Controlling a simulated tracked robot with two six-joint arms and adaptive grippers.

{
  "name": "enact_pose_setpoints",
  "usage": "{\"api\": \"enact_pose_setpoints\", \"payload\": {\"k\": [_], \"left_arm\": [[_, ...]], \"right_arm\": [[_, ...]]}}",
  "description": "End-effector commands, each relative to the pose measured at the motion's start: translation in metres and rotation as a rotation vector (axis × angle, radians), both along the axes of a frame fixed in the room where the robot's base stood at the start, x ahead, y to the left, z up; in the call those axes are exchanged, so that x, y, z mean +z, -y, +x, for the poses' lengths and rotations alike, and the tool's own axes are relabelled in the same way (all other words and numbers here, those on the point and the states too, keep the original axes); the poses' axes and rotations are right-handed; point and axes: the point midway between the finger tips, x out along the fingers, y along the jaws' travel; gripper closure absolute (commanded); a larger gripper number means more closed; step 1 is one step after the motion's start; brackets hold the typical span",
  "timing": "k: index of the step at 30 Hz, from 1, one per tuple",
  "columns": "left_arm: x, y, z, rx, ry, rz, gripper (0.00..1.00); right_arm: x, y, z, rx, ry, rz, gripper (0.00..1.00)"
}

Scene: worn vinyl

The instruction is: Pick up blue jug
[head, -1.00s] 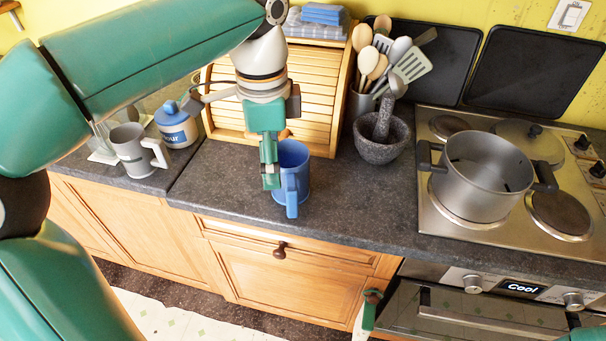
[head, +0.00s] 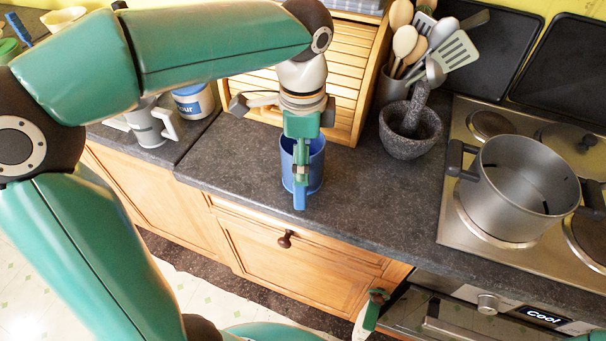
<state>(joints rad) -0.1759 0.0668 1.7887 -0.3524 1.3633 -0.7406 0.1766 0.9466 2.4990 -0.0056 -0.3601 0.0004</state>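The blue jug (head: 316,167) stands upright on the dark worktop in front of the wooden bread bin. Its handle (head: 299,199) faces the front edge. My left gripper (head: 302,170) points down at the jug's near side, in line with the handle, and covers part of the rim and handle. Its fingers are seen edge-on, so I cannot tell whether they are open, shut or touching the handle. My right gripper (head: 374,308) is low in front of the cabinets, away from the jug; its fingers are too small to read.
A grey jug (head: 150,125) and a blue-and-white flour jar (head: 193,103) stand to the left. A stone mortar (head: 410,135) and a utensil pot (head: 390,90) are to the right. A steel pot (head: 515,190) sits on the hob. Worktop between jug and hob is clear.

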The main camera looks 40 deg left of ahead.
Motion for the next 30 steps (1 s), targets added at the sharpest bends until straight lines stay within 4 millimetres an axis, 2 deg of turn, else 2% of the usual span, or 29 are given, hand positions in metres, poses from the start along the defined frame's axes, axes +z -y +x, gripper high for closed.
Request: {"api": "enact_pose_setpoints", "payload": {"k": [3, 11, 18, 22, 28, 30], "left_arm": [[-0.014, 0.000, 0.000, -0.001, -0.001, 0.000, 0.12], [-0.031, -0.002, 0.000, -0.001, -0.003, 0.001, 0.12], [-0.064, -0.005, 0.001, -0.003, -0.003, 0.001, 0.12], [-0.072, -0.005, 0.001, -0.003, -0.001, -0.001, 0.12], [-0.072, -0.004, 0.002, -0.003, 0.000, 0.000, 0.12], [-0.072, -0.004, 0.002, -0.003, 0.000, 0.000, 0.24]], "right_arm": [[-0.001, 0.000, 0.000, 0.000, 0.000, 0.000, 0.44], [0.001, 0.000, 0.000, 0.000, 0.000, 0.000, 0.44], [0.003, 0.000, 0.000, 0.000, 0.000, 0.000, 0.44], [0.003, 0.000, 0.000, 0.000, 0.000, 0.000, 0.44], [0.003, 0.000, 0.000, 0.000, 0.000, 0.000, 0.44], [0.003, 0.000, 0.000, 0.000, 0.000, 0.000, 0.44]]}}
